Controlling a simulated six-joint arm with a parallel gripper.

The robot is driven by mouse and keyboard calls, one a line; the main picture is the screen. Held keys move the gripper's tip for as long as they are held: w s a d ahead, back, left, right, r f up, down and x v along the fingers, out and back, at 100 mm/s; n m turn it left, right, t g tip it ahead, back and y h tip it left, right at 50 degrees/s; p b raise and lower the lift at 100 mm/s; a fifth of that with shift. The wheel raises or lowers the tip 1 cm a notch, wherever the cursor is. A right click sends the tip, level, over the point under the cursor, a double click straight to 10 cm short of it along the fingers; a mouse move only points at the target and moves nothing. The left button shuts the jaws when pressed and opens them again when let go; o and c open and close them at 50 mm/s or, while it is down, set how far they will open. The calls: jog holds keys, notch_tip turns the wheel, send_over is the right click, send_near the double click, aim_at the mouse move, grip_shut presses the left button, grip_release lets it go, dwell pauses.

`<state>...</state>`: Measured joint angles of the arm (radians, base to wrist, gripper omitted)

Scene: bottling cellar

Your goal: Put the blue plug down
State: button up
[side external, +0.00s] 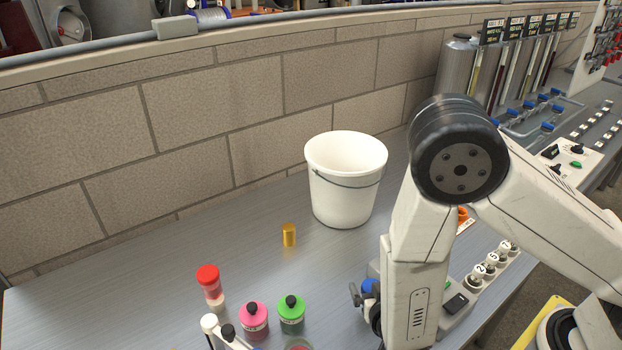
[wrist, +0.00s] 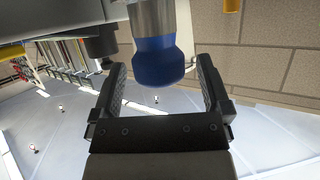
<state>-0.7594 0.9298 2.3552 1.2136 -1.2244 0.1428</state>
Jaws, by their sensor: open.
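The blue plug (wrist: 158,62) is between the fingers of my gripper (wrist: 161,72) in the wrist view, with a visible gap on both sides. A silvery cylinder (wrist: 157,18) adjoins it at the top of that view; I cannot tell whether it is part of the plug. In the side view a bit of blue (side external: 368,286) shows beside my gripper (side external: 363,300), low over the bench at the left edge of a grey device. My arm hides most of the gripper there. My gripper is open around the plug.
A white bucket (side external: 342,190) and a gold cylinder (side external: 289,235) stand behind on the grey bench (side external: 130,285). A red-capped jar (side external: 211,286), a pink bottle (side external: 254,320) and a green bottle (side external: 291,314) stand left. Numbered white knobs (side external: 479,271) are at right.

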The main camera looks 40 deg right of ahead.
jog(key=shift+v, duration=2.65)
